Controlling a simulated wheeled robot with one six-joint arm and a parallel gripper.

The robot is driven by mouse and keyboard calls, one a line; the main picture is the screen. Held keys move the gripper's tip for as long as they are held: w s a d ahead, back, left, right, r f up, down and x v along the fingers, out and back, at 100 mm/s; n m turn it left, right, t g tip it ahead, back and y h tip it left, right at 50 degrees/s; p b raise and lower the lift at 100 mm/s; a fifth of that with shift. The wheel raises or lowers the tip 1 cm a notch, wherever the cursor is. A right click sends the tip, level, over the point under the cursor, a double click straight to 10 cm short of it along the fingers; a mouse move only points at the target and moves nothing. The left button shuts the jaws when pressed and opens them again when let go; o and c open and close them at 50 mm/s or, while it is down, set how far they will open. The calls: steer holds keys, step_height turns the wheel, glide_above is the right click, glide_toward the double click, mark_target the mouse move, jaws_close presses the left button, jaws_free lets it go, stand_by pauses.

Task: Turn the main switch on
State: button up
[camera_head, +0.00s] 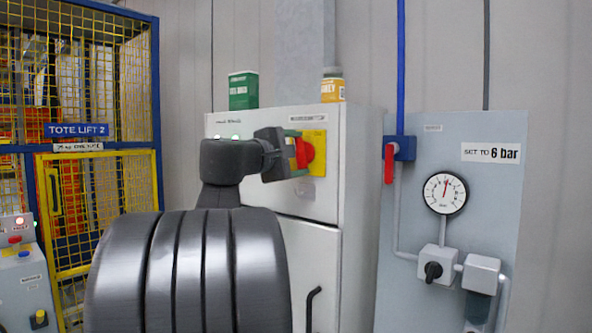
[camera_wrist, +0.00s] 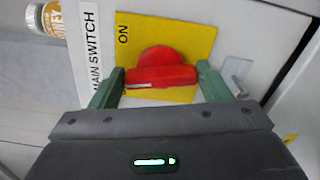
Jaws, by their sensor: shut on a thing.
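The main switch is a red rotary handle (camera_head: 307,151) on a yellow plate (camera_head: 318,168) on the front of the light grey cabinet. In the wrist view the red handle (camera_wrist: 160,78) lies between the two green fingers of my gripper (camera_wrist: 161,84), which is shut on its ends. The handle looks upright in the head view, and its white mark is at the left end in the wrist view. The plate's "ON" label (camera_wrist: 123,33) and the "MAIN SWITCH" label (camera_wrist: 92,45) show there, turned sideways. In the head view my gripper (camera_head: 298,153) partly covers the switch.
A green tin (camera_head: 243,91) and a yellow-labelled jar (camera_head: 333,88) stand on the cabinet (camera_head: 357,160). To the right is a panel (camera_head: 480,185) with a gauge (camera_head: 445,193), a red valve handle (camera_head: 389,164) and a black knob (camera_head: 433,271). A yellow-blue cage (camera_head: 125,190) stands left.

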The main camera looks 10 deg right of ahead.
steer(key=shift+f+m+b, duration=0.15)
steer(key=shift+m+b, duration=0.95)
steer(key=shift+m, duration=0.2)
steer(key=o, duration=1)
steer(key=v, duration=1.3)
steer(key=shift+s+a+b, duration=0.25)
steer(key=shift+b, duration=0.1)
steer(key=x, duration=1.3)
steer(key=shift+w+d, duration=0.25)
steer(key=shift+d, duration=0.05)
